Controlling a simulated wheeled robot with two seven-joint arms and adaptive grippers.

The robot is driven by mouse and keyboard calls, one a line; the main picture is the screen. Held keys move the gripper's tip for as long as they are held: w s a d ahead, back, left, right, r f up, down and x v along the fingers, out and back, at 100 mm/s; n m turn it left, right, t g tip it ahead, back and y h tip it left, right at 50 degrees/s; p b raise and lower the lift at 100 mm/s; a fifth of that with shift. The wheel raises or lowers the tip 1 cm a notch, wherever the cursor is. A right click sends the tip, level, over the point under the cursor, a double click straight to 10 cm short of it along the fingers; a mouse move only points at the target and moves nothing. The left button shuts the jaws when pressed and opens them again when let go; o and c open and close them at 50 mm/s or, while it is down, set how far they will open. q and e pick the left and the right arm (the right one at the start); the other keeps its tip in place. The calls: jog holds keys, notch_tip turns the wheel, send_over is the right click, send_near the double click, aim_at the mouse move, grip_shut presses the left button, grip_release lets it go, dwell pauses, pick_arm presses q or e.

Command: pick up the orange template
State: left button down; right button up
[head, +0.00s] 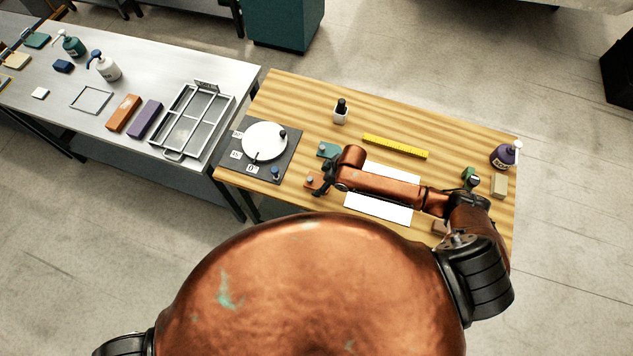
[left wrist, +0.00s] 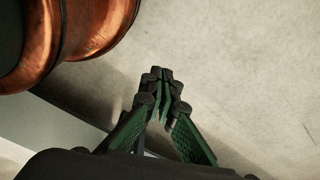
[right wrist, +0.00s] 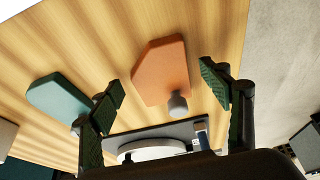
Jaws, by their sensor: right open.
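The orange template (head: 313,181) lies flat near the front left of the wooden table (head: 460,135), partly hidden by my right gripper in the head view. In the right wrist view the orange template (right wrist: 160,72) is a flat five-sided plate with a grey knob at one end. My right gripper (right wrist: 162,88) is open, its fingers on either side of the template in that view; I cannot tell its height above it. It also shows in the head view (head: 325,182). My left gripper (left wrist: 163,76) has its fingertips together, holding nothing, over bare floor.
A teal template (right wrist: 60,100) lies beside the orange one. A dark board with a white disc (head: 264,140) is to the left. A yellow ruler (head: 395,146), white paper (head: 378,210), a small bottle (head: 340,112) and a purple bottle (head: 504,155) are also on the table.

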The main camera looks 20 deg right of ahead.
jog(key=c, duration=1.2)
pick_arm(q)
jog(key=shift+s+f, duration=0.1)
jog(key=shift+s, duration=0.7)
pick_arm(e)
jog(key=shift+r, duration=0.15)
jog(key=shift+c, duration=0.5)
